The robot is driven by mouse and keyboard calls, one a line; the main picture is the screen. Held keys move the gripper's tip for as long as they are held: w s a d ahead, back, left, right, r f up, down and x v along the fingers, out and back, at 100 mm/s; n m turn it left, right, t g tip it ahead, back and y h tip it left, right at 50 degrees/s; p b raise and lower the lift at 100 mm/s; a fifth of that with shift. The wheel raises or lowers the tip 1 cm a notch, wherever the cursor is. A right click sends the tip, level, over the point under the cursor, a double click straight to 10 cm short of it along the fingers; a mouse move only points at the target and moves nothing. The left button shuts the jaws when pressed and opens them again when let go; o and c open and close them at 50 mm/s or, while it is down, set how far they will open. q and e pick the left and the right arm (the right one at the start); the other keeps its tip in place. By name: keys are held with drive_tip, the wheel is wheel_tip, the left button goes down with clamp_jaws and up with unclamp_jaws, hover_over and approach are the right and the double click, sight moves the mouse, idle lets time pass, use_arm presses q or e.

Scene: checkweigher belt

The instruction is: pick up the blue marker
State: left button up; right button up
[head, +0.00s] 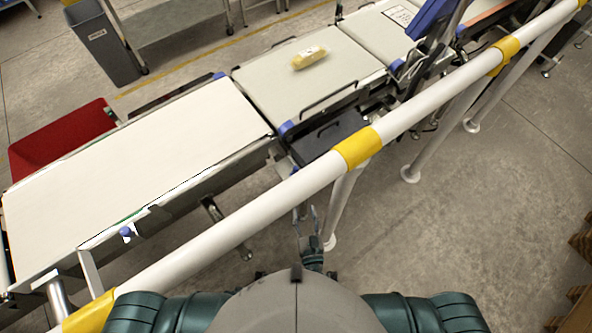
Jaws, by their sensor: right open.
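I cannot make out a blue marker anywhere in the head view; the small blue parts along the belts look like fittings of the machine. My right gripper (305,217) is just ahead of my body, low beside the near side of the white guard rail. Its two thin fingers point away from me and stand apart, with nothing seen between them. My left gripper is not in view.
A white and yellow guard rail (250,214) runs diagonally between me and the conveyor. A yellow packet (309,57) lies on the middle belt (290,90). The near-left belt (130,160) is bare. A red bin (62,139) and grey bin (103,45) stand beyond.

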drive_tip(key=p, duration=0.1)
approach(296, 170)
drive_tip(key=w+f, duration=0.1)
drive_tip(key=w, duration=0.5)
drive_tip(key=w+a, duration=0.1)
drive_tip(key=w, duration=0.1)
drive_tip(key=w+p, duration=0.1)
drive_tip(key=w, duration=0.1)
drive_tip(key=shift+w+a+f, duration=0.1)
drive_tip(key=shift+a+f, duration=0.2)
drive_tip(key=shift+w+a, duration=0.15)
drive_tip(key=shift+w, duration=0.1)
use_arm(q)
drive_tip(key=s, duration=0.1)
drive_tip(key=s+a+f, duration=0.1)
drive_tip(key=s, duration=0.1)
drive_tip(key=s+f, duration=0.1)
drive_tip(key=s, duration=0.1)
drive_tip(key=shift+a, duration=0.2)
use_arm(e)
drive_tip(key=shift+a, duration=0.15)
drive_tip(key=shift+d, duration=0.25)
clamp_jaws()
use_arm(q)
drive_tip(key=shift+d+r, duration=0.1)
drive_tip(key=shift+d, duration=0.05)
